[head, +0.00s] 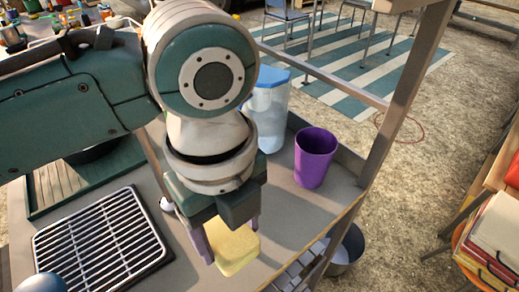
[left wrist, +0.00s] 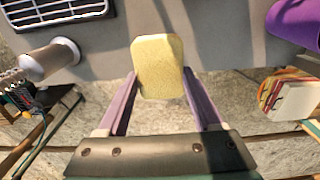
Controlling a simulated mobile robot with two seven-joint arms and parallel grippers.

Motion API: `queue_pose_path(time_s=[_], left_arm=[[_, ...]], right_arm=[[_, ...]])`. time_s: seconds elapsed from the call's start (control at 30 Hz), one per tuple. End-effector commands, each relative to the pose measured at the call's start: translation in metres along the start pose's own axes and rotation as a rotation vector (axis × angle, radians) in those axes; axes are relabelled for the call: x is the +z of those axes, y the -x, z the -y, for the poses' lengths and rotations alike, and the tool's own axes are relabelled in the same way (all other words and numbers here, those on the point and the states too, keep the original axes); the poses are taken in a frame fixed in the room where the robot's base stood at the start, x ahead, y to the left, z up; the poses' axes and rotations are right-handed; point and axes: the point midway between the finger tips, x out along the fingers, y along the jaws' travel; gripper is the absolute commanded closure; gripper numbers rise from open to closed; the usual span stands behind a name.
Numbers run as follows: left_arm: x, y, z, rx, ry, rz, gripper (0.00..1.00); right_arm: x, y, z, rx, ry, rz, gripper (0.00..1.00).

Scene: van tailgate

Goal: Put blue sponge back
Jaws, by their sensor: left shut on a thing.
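My left gripper (head: 228,238) is shut on a yellow sponge (head: 237,252) over the front edge of the grey counter (head: 285,215). The left wrist view shows the pale yellow sponge (left wrist: 160,68) between the two purple fingers of the left gripper (left wrist: 160,85). In the head view the gripper hides part of the sponge. I see no blue sponge in either view. My right gripper is not in view.
A purple cup (head: 314,158) and a clear blue-lidded pitcher (head: 268,112) stand on the counter to the right. A metal bucket (head: 345,250) is below the counter's right end.

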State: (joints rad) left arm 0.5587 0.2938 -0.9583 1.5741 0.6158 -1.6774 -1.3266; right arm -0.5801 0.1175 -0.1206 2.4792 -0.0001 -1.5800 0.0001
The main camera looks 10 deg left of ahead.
Motion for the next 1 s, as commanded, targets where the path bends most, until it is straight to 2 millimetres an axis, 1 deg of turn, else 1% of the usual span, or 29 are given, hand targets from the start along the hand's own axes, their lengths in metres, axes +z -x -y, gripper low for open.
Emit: queue_pose_path(time_s=[0.03, 0.1, 0.27, 0.4, 0.47, 0.53, 0.77, 0.9, 0.93, 1.0], left_arm=[[0.0, -0.013, -0.001, 0.004, 0.001, 0.0, 0.77], [0.0, -0.022, 0.0, 0.002, 0.002, 0.0, 0.77], [0.0, -0.035, 0.0, 0.0, 0.001, -0.001, 0.77], [0.0, -0.058, -0.001, 0.002, 0.002, 0.0, 0.77], [0.0, -0.064, -0.001, 0.002, 0.001, 0.0, 0.77], [0.0, -0.068, 0.0, -0.001, 0.001, 0.0, 0.77], [0.0, -0.067, 0.0, -0.001, 0.001, 0.001, 0.77], [0.0, -0.071, 0.0, 0.0, 0.001, 0.001, 0.77], [0.0, -0.07, 0.0, -0.001, 0.001, 0.001, 0.29], [0.0, -0.07, 0.0, -0.001, 0.001, 0.001, 0.21]], right_arm=[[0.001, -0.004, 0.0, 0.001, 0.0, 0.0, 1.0], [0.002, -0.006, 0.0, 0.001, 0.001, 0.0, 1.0], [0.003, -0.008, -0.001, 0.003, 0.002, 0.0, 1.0], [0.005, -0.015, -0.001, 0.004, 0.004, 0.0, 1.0], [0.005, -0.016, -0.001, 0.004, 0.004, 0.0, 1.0], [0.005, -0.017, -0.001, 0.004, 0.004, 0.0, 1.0], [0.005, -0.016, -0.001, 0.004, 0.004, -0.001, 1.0], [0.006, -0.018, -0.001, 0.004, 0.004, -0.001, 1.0], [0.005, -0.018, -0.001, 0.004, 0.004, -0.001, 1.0], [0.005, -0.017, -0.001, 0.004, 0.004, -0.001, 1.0]])
